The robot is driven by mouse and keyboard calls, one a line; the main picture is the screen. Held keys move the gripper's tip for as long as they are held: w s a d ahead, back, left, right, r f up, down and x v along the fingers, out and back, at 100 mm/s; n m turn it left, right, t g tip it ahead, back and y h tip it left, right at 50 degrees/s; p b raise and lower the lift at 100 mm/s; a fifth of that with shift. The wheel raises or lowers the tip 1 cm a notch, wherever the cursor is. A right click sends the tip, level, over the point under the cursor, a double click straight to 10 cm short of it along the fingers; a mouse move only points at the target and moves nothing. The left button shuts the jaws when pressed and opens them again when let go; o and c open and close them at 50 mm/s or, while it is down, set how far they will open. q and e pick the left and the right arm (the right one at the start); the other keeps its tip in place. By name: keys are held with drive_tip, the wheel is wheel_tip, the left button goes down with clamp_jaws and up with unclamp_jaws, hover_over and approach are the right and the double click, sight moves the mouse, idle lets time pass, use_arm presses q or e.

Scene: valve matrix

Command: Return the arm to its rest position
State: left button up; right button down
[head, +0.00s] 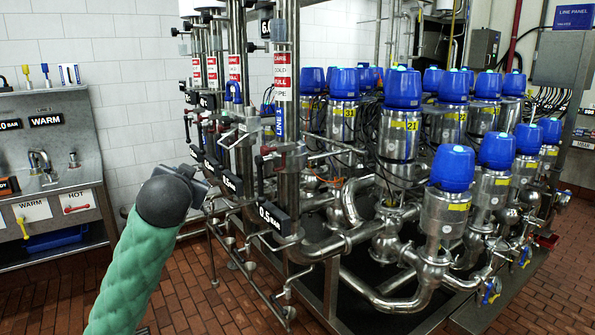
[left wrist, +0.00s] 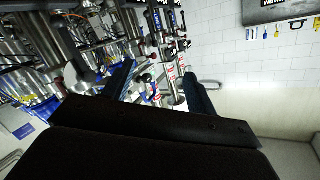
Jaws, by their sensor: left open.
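My left arm, in a green sleeve with a dark rounded wrist, rises from the lower left in the head view. My left gripper (head: 197,182) is mostly hidden behind that wrist, in front of the pipe stand. In the left wrist view the two dark fingers of my left gripper (left wrist: 158,74) stand apart, with nothing seen between them but the background pipes. My right gripper is in neither view.
The valve matrix (head: 400,150) with blue caps fills the middle and right. Vertical pipes with red and white labels (head: 283,75) stand near my left wrist. A steel sink (head: 45,165) is at the left. Brick floor (head: 215,300) lies open in front.

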use_arm(q)
drive_tip(key=s+d+f+g+h+p, duration=0.1)
drive_tip(key=s+d+f+g, duration=0.3)
drive_tip(key=f, duration=0.6)
drive_tip(key=s+d+f+h, duration=0.1)
drive_tip(key=s+f+h, duration=0.1)
drive_tip(key=s+f, duration=0.65)
drive_tip(key=s+d+f+g+h+p, duration=0.1)
drive_tip(key=s+d+f+g, duration=0.15)
drive_tip(key=f, duration=1.05)
drive_tip(key=s+d+f+g, duration=0.2)
drive_tip(key=s+f+g, duration=0.1)
drive_tip(key=s+f, duration=0.7)
drive_tip(key=s+d+f+n+g+p, duration=0.1)
drive_tip(key=s+f+g, duration=0.3)
drive_tip(key=s+f, duration=0.7)
drive_tip(key=s, duration=0.8)
drive_tip(key=shift+d+f+h, duration=0.3)
drive_tip(key=shift+d, duration=0.05)
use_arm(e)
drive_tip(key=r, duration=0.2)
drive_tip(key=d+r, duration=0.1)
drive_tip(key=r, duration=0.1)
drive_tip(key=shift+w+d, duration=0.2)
